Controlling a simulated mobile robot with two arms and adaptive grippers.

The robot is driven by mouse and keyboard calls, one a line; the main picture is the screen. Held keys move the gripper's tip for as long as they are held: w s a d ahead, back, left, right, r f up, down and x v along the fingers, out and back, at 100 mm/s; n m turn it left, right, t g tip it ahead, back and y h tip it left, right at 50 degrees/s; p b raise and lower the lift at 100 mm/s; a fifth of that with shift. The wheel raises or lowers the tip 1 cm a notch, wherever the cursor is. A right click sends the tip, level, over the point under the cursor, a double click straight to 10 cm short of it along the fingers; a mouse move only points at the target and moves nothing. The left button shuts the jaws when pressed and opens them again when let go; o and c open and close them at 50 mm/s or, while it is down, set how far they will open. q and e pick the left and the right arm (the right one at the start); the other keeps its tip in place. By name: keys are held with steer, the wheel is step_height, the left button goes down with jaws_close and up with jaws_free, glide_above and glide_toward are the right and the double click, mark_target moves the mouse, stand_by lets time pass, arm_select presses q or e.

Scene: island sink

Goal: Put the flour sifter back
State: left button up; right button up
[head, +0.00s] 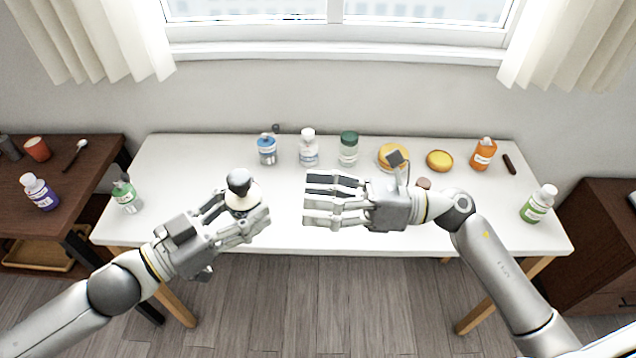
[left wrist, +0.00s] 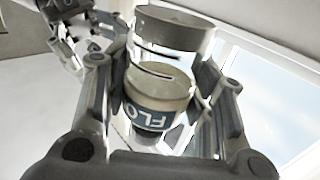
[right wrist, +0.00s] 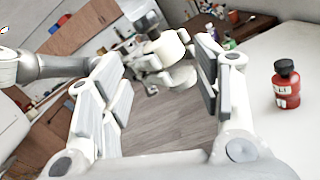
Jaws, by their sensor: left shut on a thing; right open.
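The sifter also shows beyond the right fingers in the right wrist view (right wrist: 165,48).
A red bottle (right wrist: 287,85) stands beside my right gripper. A dark side table (head: 95,160) stands left.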

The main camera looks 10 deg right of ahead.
mark_target(239, 184)
steer(key=w+a+r+n, duration=0.1)
steer(key=a, duration=0.3)
steer(key=w+a+r+n, duration=0.1)
steer(key=a, duration=0.3)
steer(key=w+a+r+n+h, duration=0.1)
steer(key=a, duration=0.3)
steer(key=shift+r+n, duration=0.2)
steer(key=shift+n, duration=0.2)
steer(key=shift+d, duration=0.1)
steer(key=c, duration=0.7)
arm_select(q)
steer(key=o, duration=0.7)
arm_select(e)
steer(key=shift+c, duration=1)
arm_select(q)
steer(key=o, duration=0.5)
steer(key=shift+c, duration=0.2)
arm_select(e)
steer(key=shift+s, duration=0.1)
